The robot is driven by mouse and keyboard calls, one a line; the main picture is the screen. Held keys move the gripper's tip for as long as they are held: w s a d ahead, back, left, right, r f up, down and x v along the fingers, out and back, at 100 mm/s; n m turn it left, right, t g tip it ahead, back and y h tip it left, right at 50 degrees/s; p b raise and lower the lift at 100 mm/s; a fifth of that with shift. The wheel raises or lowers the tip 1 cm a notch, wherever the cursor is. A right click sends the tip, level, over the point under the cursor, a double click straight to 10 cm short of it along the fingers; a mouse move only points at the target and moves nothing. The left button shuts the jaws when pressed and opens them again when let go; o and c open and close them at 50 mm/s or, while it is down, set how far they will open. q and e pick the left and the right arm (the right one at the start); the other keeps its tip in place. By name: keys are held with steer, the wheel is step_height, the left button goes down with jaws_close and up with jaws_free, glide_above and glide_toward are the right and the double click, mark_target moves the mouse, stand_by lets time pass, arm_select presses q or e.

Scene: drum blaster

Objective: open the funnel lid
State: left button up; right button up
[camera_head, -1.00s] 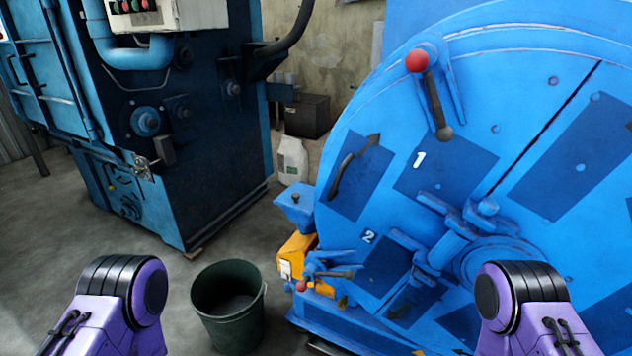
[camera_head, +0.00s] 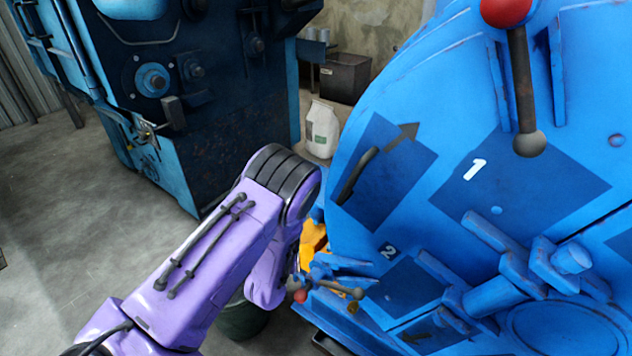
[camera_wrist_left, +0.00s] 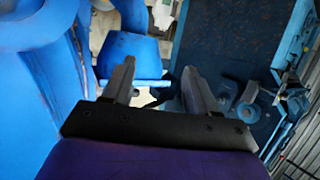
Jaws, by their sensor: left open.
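The funnel lid (camera_wrist_left: 133,52) looks like a flat blue square in the left wrist view, just beyond my left gripper's fingers. My left gripper (camera_wrist_left: 158,68) is open and empty, with the lid ahead of its left finger. I cannot tell whether the fingers touch the lid. In the head view my purple left arm covers nearly all of the funnel, and my left gripper is hidden behind it. My right gripper is in neither current view.
The large blue drum machine (camera_head: 470,230) fills the right side, with a red-knobbed lever (camera_head: 522,80). A dark green bucket (camera_head: 240,318) stands partly behind my arm. A dark blue machine (camera_head: 215,120) stands at the back left. Grey floor (camera_head: 70,220) is clear at left.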

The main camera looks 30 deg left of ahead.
arm_select(q)
steer(key=w+r+m+t, duration=0.1)
steer(key=w+r+t, duration=0.3)
steer(key=w+r, duration=0.55)
steer(key=x, duration=1)
steer(key=shift+w+a, duration=0.2)
steer(key=shift+a, duration=0.25)
